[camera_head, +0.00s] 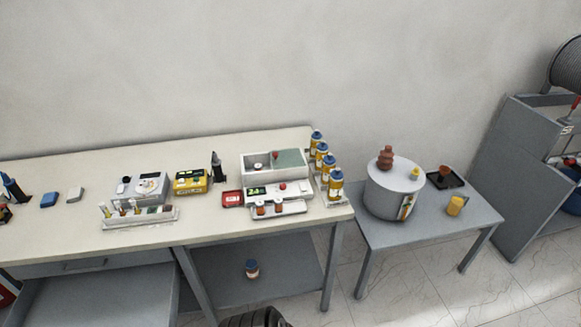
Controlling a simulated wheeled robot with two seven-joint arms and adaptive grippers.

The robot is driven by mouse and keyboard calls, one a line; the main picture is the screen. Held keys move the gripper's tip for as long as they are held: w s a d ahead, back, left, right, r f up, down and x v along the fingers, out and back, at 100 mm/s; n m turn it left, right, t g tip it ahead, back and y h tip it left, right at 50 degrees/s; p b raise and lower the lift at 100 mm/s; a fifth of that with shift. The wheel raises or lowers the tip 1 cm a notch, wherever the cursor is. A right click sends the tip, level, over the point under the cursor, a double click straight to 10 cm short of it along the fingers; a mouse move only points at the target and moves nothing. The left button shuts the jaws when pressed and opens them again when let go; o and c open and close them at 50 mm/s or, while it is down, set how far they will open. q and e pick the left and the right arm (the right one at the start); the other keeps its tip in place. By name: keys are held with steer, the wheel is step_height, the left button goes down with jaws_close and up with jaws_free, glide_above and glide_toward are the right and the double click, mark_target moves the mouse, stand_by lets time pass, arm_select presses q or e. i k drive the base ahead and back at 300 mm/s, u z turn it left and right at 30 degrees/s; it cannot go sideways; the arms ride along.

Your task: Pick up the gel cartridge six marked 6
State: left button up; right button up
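Several yellow cartridge-like bottles with blue tops and pale labels stand upright in a row on a holder (336,202) at the right end of the long table. The nearest one (336,186) is largest in view; the farthest one (316,140) stands at the back. A smaller blue-topped container (252,269) with a pale and orange body stands on the lower shelf under the table. Any number marks are too small to read, so I cannot tell which one is marked 6. Neither of my grippers is in view.
The long table (60,237) also bears a white tray box (247,166), a yellow meter (190,181) and a rack of small tools (140,217). Floor between the tables is clear.

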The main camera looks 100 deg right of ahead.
mark_target(259, 166)
steer(key=z, duration=0.05)
steer(key=k, duration=0.75)
steer(key=z, duration=2)
